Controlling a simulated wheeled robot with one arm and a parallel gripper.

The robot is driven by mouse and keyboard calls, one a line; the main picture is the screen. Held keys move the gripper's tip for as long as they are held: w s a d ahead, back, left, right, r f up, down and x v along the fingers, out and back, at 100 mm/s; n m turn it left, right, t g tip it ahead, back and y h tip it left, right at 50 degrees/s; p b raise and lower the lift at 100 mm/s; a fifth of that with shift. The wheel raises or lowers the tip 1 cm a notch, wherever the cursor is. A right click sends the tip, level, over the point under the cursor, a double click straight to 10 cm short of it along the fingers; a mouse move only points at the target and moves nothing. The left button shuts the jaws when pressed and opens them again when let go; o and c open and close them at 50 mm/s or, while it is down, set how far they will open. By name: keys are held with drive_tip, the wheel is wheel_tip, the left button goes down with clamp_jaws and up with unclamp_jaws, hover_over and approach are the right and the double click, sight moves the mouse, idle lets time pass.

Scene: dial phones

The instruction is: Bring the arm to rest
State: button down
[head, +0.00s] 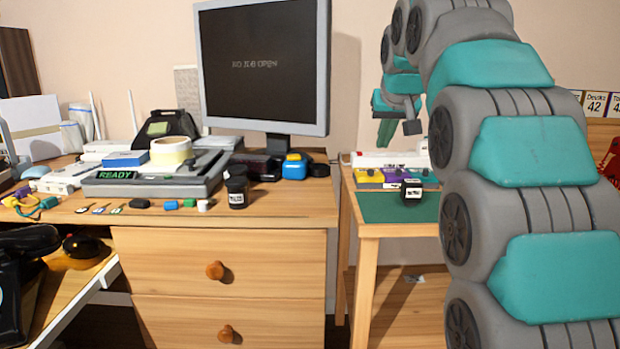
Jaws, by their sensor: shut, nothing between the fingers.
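My arm, made of grey and teal links, rises at the right of the head view and curves over at the top. Its far end hangs down with my gripper (398,130) above the small side table (385,229) with a green top. The gripper is shut and holds nothing. It hangs in the air, apart from the things on the side table. The near arm links hide the right part of that table.
A wooden desk (285,207) with drawers carries a monitor (263,65), a READY device (117,176), a tape roll (170,150) and a black jar (237,190). Small blocks lie along its front edge. A black dial phone (15,285) stands lower left. Air above the desk's front is free.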

drive_tip(key=s+f+g, duration=0.3)
drive_tip(key=s+f, duration=0.8)
drive_tip(key=s, duration=0.4)
drive_tip(key=s+f+g+p, duration=0.1)
drive_tip(key=s+f+g, duration=0.2)
drive_tip(key=s+f, duration=0.8)
drive_tip(key=s+f+g+p, duration=0.1)
drive_tip(key=s+f+g, duration=0.2)
drive_tip(key=s+f, duration=0.8)
drive_tip(key=s, duration=0.8)
drive_tip(key=shift+s+f+g, duration=0.15)
drive_tip(key=shift+s+g, duration=0.2)
drive_tip(key=shift+g, duration=0.05)
drive_tip(key=shift+a, duration=0.1)
